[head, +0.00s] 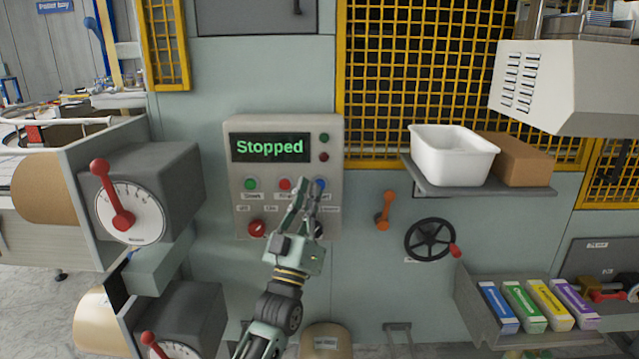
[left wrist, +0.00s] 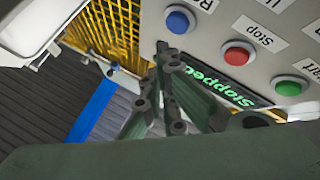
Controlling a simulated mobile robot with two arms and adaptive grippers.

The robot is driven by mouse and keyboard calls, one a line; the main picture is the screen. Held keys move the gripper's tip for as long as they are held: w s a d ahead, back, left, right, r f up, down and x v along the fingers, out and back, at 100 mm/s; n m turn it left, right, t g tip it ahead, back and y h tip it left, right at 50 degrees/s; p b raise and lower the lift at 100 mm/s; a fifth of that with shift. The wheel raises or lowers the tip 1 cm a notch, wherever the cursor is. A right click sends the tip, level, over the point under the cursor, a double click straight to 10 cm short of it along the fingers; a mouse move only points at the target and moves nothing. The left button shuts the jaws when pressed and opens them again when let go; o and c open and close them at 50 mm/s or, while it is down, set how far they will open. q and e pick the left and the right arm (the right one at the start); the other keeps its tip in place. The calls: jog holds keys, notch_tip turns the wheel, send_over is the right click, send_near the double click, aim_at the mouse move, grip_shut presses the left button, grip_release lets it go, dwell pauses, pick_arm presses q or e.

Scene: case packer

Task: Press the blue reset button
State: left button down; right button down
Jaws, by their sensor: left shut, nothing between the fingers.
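The blue reset button (head: 319,185) is on the grey control panel (head: 240,212), at the right end of a row with a red button (head: 285,184) and a green button (head: 250,184). The panel display (head: 270,147) reads "Stopped". My left gripper (head: 306,186) is shut and empty, with its fingertips in front of the panel just left of the blue button. In the left wrist view the blue button (left wrist: 180,20) shows near the fingertips (left wrist: 163,48); I cannot tell whether they touch the panel. My right gripper is not in view.
Below the buttons are a red knob (head: 257,228) and a dark knob partly hidden by my gripper. To the right are an orange handle (head: 384,208), a black handwheel (head: 430,240) and a shelf with a white bin (head: 452,158). A grey dial box with a red lever (head: 112,195) juts out at left.

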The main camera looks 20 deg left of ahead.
pick_arm(q)
jog(key=s, duration=0.1)
jog(key=s+d+p, duration=0.1)
jog(key=s, duration=0.1)
jog(key=shift+s, duration=0.2)
dwell(0.5)
notch_tip(320, 180, down, 40)
jog(key=s+d+f+m+g, duration=0.1)
jog(key=s+d+m+g, duration=0.15)
jog(key=g, duration=0.75)
jog(key=s+a+f+m+g+b, duration=0.1)
jog(key=s+f+g, duration=0.1)
jog(key=s+f, duration=0.45)
jog(key=s+f+g, duration=0.2)
jog(key=s+f, duration=0.1)
jog(key=f, duration=0.7)
jog(key=s+a+f+m+g, duration=0.15)
jog(key=s+f+g, duration=0.45)
jog(key=s+f, duration=1.2)
jog(key=s+a+f+g, duration=0.1)
jog(key=s+f+g, duration=0.1)
jog(key=s, duration=1.2)
jog(key=s+a+f+g+y+b, duration=0.1)
jog(key=s+f+g, duration=0.2)
jog(key=s, duration=1)
jog(key=shift+s+a+f+m+g, duration=0.3)
jog(key=shift+s+a+f+m, duration=0.1)
jog(key=shift+f, duration=0.5)
